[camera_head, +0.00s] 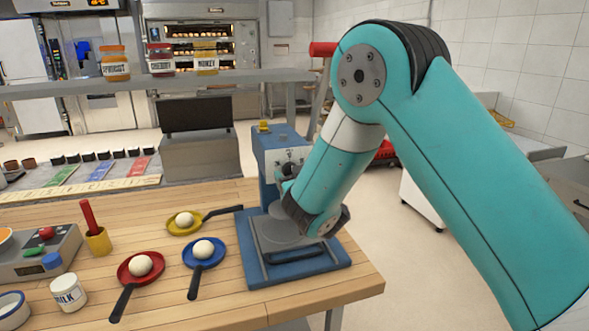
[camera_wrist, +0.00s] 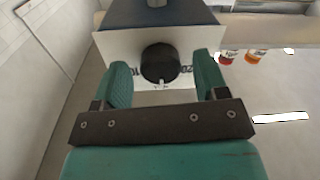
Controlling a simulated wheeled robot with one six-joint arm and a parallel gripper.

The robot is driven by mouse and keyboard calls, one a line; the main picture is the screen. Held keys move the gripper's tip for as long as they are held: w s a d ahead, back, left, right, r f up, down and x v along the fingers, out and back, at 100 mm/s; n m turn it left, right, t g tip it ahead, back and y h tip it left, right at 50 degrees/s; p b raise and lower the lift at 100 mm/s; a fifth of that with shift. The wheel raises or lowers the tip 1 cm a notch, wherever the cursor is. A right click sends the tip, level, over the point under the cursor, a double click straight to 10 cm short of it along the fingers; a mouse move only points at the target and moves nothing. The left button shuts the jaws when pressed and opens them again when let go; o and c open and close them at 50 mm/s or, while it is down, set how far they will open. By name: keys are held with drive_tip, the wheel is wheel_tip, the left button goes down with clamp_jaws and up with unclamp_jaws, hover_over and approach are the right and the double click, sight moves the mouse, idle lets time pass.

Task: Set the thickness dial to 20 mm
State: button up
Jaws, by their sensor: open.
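The thickness dial is a black round knob (camera_wrist: 160,63) on a white face plate (camera_wrist: 112,48) of the blue press (camera_head: 272,146). A white pointer mark shows at the knob's lower edge in the wrist view. My gripper (camera_wrist: 161,80) is open, with one green finger on each side of the knob. It is hard to tell whether either finger touches it.
On the wooden table (camera_head: 215,299) left of the press lie a yellow pan (camera_head: 205,217), a blue pan (camera_head: 206,259) and a red pan (camera_head: 140,270), each with a white ball. A shelf with jars (camera_head: 115,62) runs behind. Floor is open to the right.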

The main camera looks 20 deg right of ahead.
drive_tip(key=c, duration=0.9)
drive_tip(key=shift+c, duration=0.2)
drive_tip(key=shift+n, duration=0.3)
drive_tip(key=n+p, duration=0.1)
drive_tip(key=n, duration=1)
drive_tip(key=shift+r, duration=0.1)
drive_tip(key=shift+h, duration=0.3)
drive_tip(key=o, duration=0.9)
